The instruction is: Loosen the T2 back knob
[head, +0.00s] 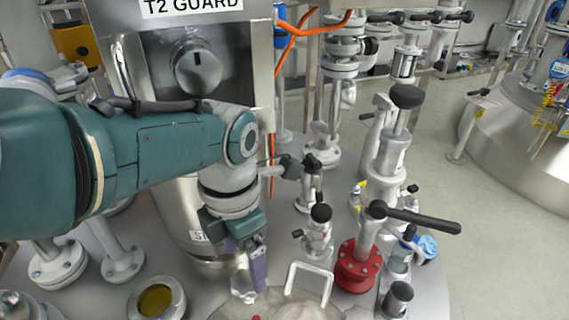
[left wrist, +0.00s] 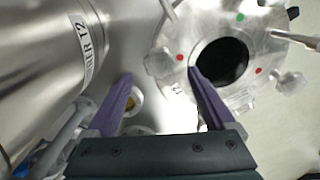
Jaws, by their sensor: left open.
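My left gripper (head: 246,277) reaches down over the vessel top at the lower middle of the head view, with purple fingers. In the left wrist view the two fingers of my left gripper (left wrist: 160,77) are spread apart with nothing gripped. A silvery lobed knob (left wrist: 160,64) shows between and beyond the fingertips, at the edge of a round metal flange with a dark opening. A pale lobed knob (head: 243,290) sits just at the fingertips in the head view; contact cannot be told. No label marks it as the T2 back knob. My right gripper is not in view.
A steel box marked T2 GUARD (head: 197,62) stands behind my left arm. A U-shaped handle (head: 308,284) is right of the gripper, with a red-based valve (head: 357,270) and several pipe fittings beyond. Open floor (head: 480,230) lies at right.

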